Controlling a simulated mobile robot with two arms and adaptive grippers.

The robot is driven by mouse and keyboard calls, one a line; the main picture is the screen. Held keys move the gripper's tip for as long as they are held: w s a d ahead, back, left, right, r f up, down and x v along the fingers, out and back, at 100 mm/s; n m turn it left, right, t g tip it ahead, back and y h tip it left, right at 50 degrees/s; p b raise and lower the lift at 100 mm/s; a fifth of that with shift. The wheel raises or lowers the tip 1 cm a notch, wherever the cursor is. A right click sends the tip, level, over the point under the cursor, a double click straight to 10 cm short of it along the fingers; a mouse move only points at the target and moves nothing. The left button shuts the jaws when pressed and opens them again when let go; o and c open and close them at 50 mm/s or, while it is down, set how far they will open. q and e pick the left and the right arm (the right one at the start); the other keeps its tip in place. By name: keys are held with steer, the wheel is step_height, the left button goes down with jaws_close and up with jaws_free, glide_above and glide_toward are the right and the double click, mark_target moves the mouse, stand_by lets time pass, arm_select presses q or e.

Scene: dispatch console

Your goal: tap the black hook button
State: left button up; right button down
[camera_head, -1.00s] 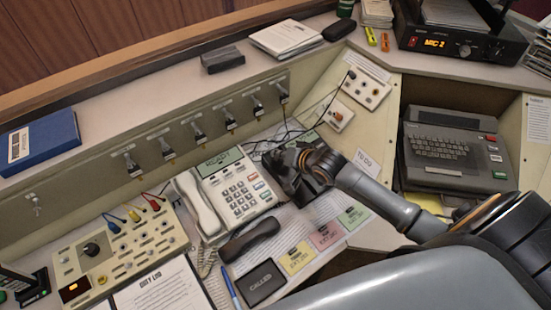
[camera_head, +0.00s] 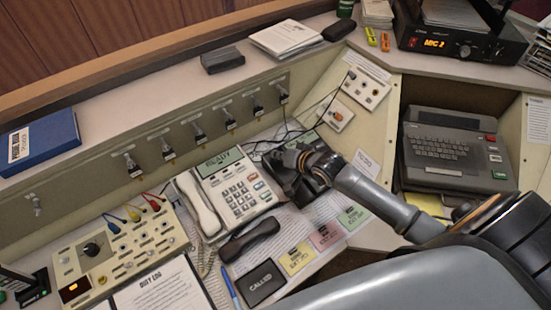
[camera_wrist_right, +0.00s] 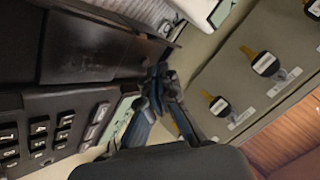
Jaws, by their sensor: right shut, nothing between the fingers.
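A black desk phone (camera_head: 290,186) stands right of the white phone, partly covered by my right gripper and wrist. In the right wrist view its cradle (camera_wrist_right: 90,48) is empty and its keys show at lower left. I cannot clearly make out the black hook button. My right gripper (camera_wrist_right: 163,82) is shut and empty, its tips close to the cradle's edge beside a pale green label. I cannot tell whether they touch. In the head view the gripper (camera_head: 284,160) is low over the black phone. A black handset (camera_head: 248,241) lies off the phone, in front of the white phone. My left gripper is not in view.
The white phone (camera_head: 238,196) stands close on the left. Behind is an upright panel (camera_head: 215,118) with several switches. A control box (camera_head: 125,250) with cables is at lower left. Coloured cards (camera_head: 325,237) and a CALLED pad (camera_head: 263,283) lie in front.

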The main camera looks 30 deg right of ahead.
steer(key=shift+w+f, duration=0.1)
steer(key=shift+f, duration=0.5)
stand_by(0.7)
steer(key=shift+s+f, duration=0.2)
steer(key=shift+f, duration=0.15)
stand_by(0.5)
steer(key=shift+r+p, duration=0.55)
steer(key=shift+p, duration=0.05)
steer(key=shift+r+p, duration=0.35)
steer(key=shift+r, duration=0.05)
steer(key=shift+r+p, duration=0.5)
steer(key=r+p, duration=0.4)
steer(key=p, duration=0.1)
steer(key=shift+s+r, duration=0.15)
steer(key=shift+s, duration=0.2)
